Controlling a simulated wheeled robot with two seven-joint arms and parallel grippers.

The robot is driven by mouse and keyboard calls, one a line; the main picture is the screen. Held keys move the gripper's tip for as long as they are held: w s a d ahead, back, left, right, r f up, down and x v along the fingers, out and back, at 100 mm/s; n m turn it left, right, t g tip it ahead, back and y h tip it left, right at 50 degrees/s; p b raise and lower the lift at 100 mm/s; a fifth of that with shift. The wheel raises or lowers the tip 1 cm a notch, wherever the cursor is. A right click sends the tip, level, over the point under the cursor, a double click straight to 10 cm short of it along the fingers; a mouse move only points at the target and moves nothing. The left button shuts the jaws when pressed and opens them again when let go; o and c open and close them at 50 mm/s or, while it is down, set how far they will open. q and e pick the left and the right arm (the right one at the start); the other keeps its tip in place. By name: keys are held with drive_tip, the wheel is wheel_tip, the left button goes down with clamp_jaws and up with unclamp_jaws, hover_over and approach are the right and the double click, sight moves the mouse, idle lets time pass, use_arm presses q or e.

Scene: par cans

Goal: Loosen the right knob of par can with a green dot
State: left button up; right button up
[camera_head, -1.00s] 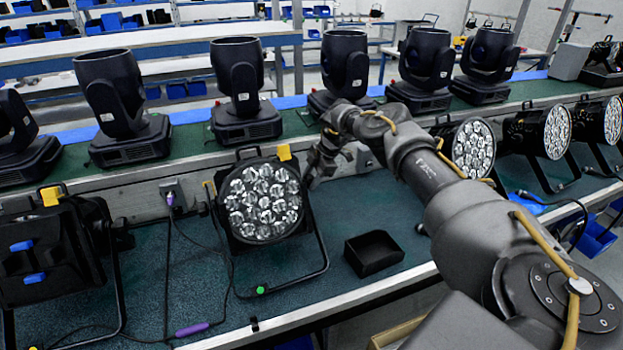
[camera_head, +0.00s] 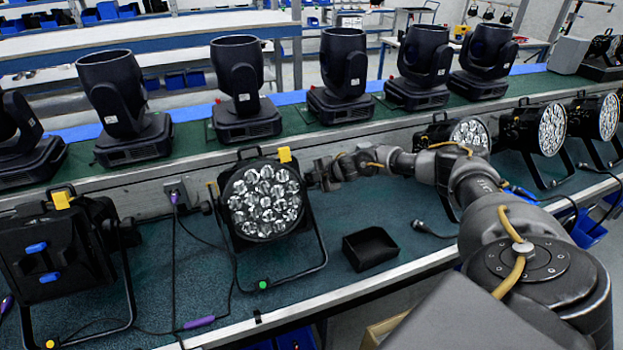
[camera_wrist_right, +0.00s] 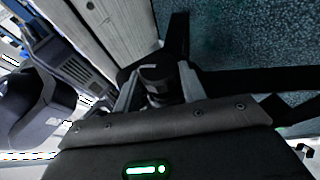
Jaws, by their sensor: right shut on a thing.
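The par can (camera_head: 264,201) with a green dot (camera_head: 263,284) on its bracket stands on the green bench mat, its round lens cluster facing me. My right gripper (camera_head: 314,179) is at the right side of this par can, where its right knob is; the knob is hard to make out in the head view. In the right wrist view a dark round knob (camera_wrist_right: 155,75) sits between the two fingers of my right gripper (camera_wrist_right: 158,90), which are shut on it. My left gripper is in neither view.
A black open bin (camera_head: 370,248) lies right of the par can. Another par can (camera_head: 62,250) stands at the left, and more stand at the right. A row of moving-head lights (camera_head: 246,90) lines the raised shelf behind. Cables (camera_head: 200,322) lie on the mat.

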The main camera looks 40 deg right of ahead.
drive_tip(key=t+b, duration=0.2)
drive_tip(key=b, duration=0.2)
drive_tip(key=f+n+t+b, duration=0.1)
drive_tip(key=t+b, duration=0.1)
drive_tip(key=b, duration=0.2)
drive_tip(key=n+t+b, duration=0.1)
drive_tip(key=t+b, duration=0.1)
drive_tip(key=b, duration=0.2)
drive_tip(key=shift+s+f+t, duration=0.25)
drive_tip(key=shift+t, duration=0.05)
drive_tip(key=shift+r+b, duration=0.1)
drive_tip(key=shift+b, duration=0.45)
drive_tip(key=shift+r+t, duration=0.1)
drive_tip(key=shift+t, duration=0.3)
drive_tip(key=shift+r, duration=0.1)
drive_tip(key=o, duration=0.7)
drive_tip(key=shift+o, duration=1.4)
drive_tip(key=shift+a, duration=0.1)
drive_tip(key=shift+s, duration=0.1)
drive_tip(key=shift+s+b, duration=0.35)
drive_tip(key=s+d+b, duration=0.1)
drive_tip(key=s, duration=0.8)
drive_tip(key=shift+s+d+r+b, duration=0.15)
drive_tip(key=shift+s+r+b, duration=0.15)
drive_tip(key=shift+s, duration=0.1)
